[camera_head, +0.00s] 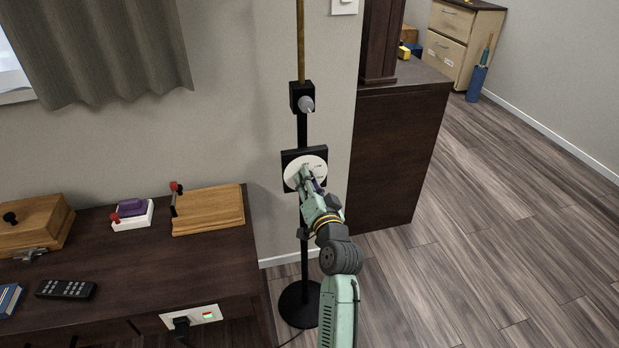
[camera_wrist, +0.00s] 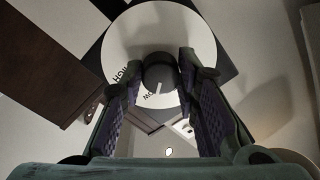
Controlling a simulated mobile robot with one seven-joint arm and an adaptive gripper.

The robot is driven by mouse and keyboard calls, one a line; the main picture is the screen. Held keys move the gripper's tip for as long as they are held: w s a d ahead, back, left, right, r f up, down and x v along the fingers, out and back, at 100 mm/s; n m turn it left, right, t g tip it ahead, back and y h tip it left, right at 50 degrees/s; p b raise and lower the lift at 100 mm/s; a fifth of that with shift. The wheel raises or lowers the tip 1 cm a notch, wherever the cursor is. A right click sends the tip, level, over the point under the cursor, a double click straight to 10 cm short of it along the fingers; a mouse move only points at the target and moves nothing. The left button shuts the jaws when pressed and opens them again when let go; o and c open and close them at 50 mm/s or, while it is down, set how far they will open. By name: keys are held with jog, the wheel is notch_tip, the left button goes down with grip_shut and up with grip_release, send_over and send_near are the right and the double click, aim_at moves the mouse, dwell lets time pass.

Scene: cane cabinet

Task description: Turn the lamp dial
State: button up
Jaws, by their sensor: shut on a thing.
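The lamp dial shows in the wrist view as a dark round knob (camera_wrist: 160,75) with a white pointer mark, on a white disc (camera_wrist: 140,30) with lettering. The partly hidden words look like HIGH and LOW. In the head view the white disc (camera_head: 317,163) sits on a black square plate (camera_head: 290,155) on the lamp's black pole (camera_head: 302,130). My gripper (camera_head: 306,177) is in front of the disc and hides the knob there. In the wrist view its purple-padded fingers (camera_wrist: 160,70) are shut on the knob, one on each side.
A black box with a grey knob (camera_head: 306,104) is higher on the pole, and the round base (camera_head: 298,305) is on the floor. A dark desk (camera_head: 130,265) with several items stands left. A dark cabinet (camera_head: 395,165) stands close on the right. Floor farther right is clear.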

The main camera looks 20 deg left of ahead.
jog(key=shift+r+m, duration=0.1)
jog(key=shift+m, duration=0.4)
jog(key=o, duration=1.2)
jog(key=shift+c, duration=0.2)
jog(key=v, duration=1.2)
